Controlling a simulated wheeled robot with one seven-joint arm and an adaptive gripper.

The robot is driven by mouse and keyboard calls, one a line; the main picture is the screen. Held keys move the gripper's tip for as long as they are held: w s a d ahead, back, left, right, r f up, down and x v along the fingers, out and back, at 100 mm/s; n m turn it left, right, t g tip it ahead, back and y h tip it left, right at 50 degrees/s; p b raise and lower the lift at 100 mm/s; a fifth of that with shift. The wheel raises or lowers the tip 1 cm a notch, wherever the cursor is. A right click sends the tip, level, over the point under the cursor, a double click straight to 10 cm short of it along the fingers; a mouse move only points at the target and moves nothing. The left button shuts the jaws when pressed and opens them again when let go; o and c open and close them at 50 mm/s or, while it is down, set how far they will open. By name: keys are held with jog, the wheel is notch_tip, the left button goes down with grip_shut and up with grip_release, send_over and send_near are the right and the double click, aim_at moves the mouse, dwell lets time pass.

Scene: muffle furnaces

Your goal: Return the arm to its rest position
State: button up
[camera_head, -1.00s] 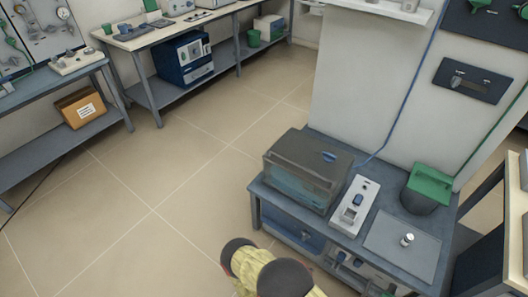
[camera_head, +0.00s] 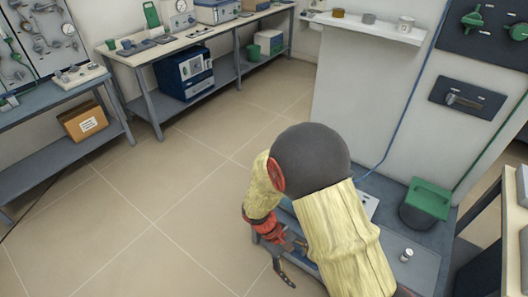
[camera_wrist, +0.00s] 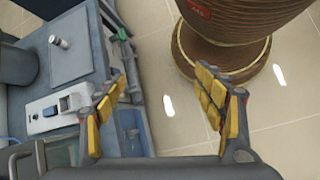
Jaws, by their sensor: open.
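My arm, in a yellow sleeve, rises from the bottom of the head view and bends down at a dark joint. My gripper (camera_head: 290,262) hangs at the left front edge of the low grey bench (camera_head: 415,256). The bench (camera_wrist: 88,62) is on the left there. In the head view my arm hides the furnace and much of the bench top.
On the bench are a small metal-and-white cylinder (camera_head: 407,255), a dark bin with a green top (camera_head: 427,203) and a white device (camera_wrist: 58,110). A wall shelf (camera_head: 365,27) holds small cups. A wooden-edged table (camera_head: 490,235) stands at right. The tiled floor (camera_head: 150,215) is clear at left.

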jog(key=s+d+r+m+t+y+p, duration=0.1)
jog(key=s+d+r+m+t+y, duration=0.1)
jog(key=r, duration=1.1)
jog(key=s+d+r+m+t+y+p, duration=0.1)
jog(key=s+d+r+m+t+y, duration=0.1)
jog(key=r, duration=1)
jog(key=s+d+r+m+t+y+p, duration=0.2)
jog(key=s+d+r+m+t, duration=0.1)
jog(key=r, duration=1)
jog(key=s+t, duration=0.1)
jog(key=t, duration=0.1)
jog(key=shift+d+r+t, duration=0.15)
jog(key=shift+r+t, duration=0.15)
jog(key=shift+r, duration=0.05)
jog(key=shift+c, duration=1)
